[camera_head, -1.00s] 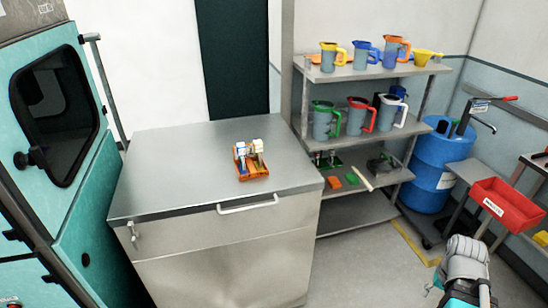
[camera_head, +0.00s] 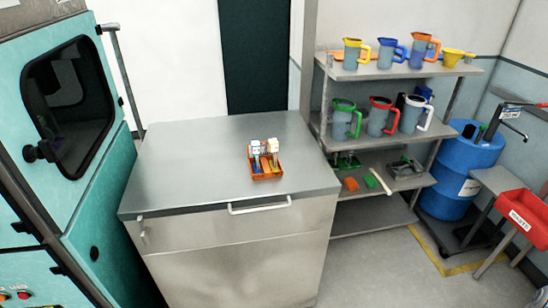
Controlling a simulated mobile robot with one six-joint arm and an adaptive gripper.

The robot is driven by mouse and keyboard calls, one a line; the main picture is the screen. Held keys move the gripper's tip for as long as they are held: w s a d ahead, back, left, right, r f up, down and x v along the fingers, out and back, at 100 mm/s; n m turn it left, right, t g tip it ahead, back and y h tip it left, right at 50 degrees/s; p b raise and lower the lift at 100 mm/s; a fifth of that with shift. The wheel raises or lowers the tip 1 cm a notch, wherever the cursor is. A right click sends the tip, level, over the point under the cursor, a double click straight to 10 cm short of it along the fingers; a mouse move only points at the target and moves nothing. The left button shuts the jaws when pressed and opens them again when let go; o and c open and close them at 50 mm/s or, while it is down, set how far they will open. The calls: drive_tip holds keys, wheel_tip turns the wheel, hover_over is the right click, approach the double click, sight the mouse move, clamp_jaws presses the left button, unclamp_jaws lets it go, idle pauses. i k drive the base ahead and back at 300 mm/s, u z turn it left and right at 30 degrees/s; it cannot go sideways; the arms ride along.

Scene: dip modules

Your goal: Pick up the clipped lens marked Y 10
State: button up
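An orange tray (camera_head: 267,174) sits on the metal cabinet top (camera_head: 200,158), near its right side. Clipped lenses (camera_head: 264,153) stand upright in the tray, with whitish tops and blue and yellow parts below. They are too small for me to read any marking, so I cannot tell which one is Y 10. My gripper does not show in the current view.
The cabinet has a front handle (camera_head: 260,205). A teal machine (camera_head: 75,110) with a dark window stands at the left. A shelf rack (camera_head: 370,148) with several coloured jugs stands at the right, beside a blue drum (camera_head: 455,180) and a red bin (camera_head: 524,214). Most of the cabinet top is clear.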

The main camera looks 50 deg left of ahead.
sight(273, 144)
drive_tip(key=u, duration=0.05)
drive_tip(key=k, duration=1.45)
drive_tip(key=u, duration=1.3)
drive_tip(key=i, duration=0.95)
drive_tip(key=u, duration=0.05)
